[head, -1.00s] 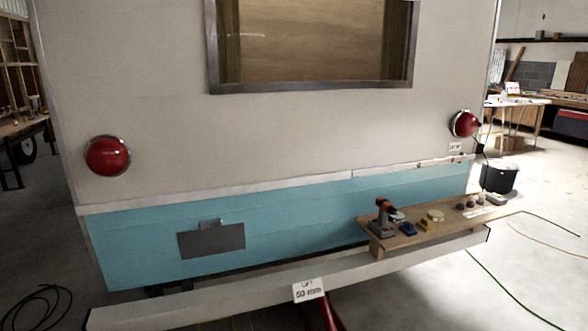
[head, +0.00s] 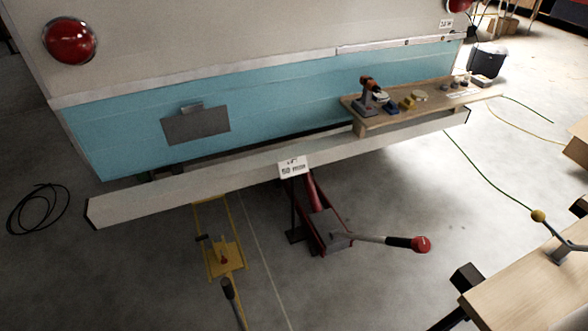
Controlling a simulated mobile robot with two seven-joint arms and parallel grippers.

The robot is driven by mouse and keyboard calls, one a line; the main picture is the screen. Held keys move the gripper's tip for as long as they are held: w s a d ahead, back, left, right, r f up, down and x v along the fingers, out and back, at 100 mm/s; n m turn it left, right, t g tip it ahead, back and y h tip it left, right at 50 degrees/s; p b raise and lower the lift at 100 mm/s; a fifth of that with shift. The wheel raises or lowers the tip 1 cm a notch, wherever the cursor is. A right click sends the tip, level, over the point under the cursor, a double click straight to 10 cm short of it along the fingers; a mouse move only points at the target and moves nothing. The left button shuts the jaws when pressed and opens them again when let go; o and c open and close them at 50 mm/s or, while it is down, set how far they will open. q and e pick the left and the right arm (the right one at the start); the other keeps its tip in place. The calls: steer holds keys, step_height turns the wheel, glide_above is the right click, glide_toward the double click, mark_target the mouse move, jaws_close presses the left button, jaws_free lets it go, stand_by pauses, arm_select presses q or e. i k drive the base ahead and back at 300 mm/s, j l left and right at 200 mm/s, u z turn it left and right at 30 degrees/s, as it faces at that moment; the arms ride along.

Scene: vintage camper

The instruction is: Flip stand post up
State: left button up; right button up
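A yellow stand-like piece (head: 227,260) is low on the floor below the white bumper, with long yellow rails and a small dark and red part on its plate. A dark-gripped bar (head: 230,290) slants along its near end. I cannot tell for sure which part is the stand post; no tall upright post shows on this piece. A red floor jack (head: 322,228) is beside it on the right, under the bumper, its lever ending in a red knob (head: 420,244). Neither of my grippers is in view.
The white bumper (head: 220,171) runs across the camper's rear, with a "50 mm" sign (head: 293,167). A wooden shelf (head: 385,120) holds small tools. A wooden bench (head: 535,290) fills the lower right. A black cable (head: 38,208) lies at left. Floor left of the yellow piece is clear.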

mark_target(215, 230)
steer(key=i+j, duration=0.2)
steer(key=j, duration=0.15)
steer(key=i+j+z, duration=0.1)
steer(key=j, duration=0.2)
steer(key=i+j, duration=0.2)
steer(key=j, duration=0.15)
steer(key=i+j+z, duration=0.15)
steer(key=j, duration=0.5)
steer(key=i+j+z, duration=0.1)
steer(key=j, duration=0.55)
steer(key=i+j+z, duration=0.15)
steer(key=j, duration=0.5)
steer(key=i+j+z, duration=0.1)
steer(key=j, duration=0.6)
